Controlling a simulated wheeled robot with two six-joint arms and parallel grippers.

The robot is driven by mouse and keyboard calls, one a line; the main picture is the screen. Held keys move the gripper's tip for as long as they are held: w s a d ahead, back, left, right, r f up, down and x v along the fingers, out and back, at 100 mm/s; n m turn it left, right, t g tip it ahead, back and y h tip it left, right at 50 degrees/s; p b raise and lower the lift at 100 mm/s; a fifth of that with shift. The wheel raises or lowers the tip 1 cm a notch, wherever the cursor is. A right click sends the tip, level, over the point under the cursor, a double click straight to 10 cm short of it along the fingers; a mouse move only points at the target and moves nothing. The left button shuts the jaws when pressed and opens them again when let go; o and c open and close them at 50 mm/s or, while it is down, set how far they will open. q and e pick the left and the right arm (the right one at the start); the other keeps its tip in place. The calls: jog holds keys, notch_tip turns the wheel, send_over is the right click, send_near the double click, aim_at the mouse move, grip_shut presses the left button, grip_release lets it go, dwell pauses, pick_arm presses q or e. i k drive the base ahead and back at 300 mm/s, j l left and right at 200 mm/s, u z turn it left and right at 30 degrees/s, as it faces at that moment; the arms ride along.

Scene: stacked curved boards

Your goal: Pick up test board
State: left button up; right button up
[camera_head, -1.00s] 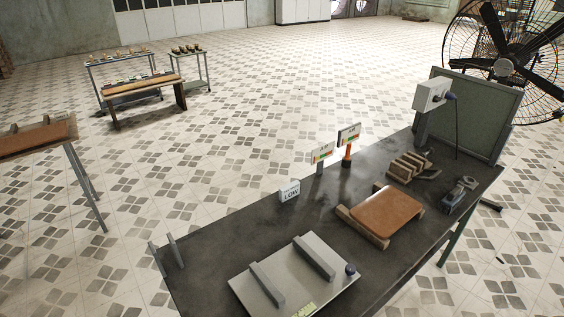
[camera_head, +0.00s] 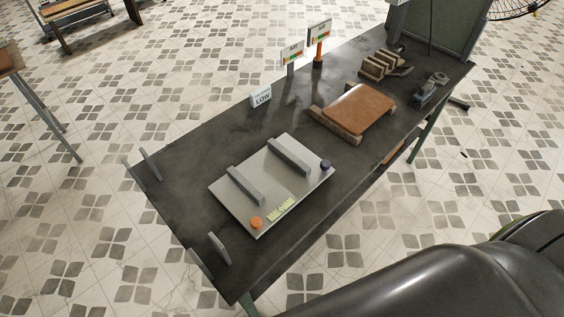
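A brown, slightly curved board (camera_head: 358,108), which looks like the test board, lies on wooden supports (camera_head: 336,126) on the dark table (camera_head: 190,211). It is on the table's right half in the head view. Neither of my grippers shows. A large dark, glossy shape fills the lower right corner; it may be part of my own body.
A grey plate (camera_head: 232,208) with two bars and two knobs lies left of the board. A LOW sign (camera_head: 261,97) and two upright signs (camera_head: 291,54) stand along the far edge. Wooden blocks (camera_head: 378,66) and a grey tool (camera_head: 429,91) lie to the right.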

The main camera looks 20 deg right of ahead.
aim_at(357, 109)
jog(key=z, duration=1.25)
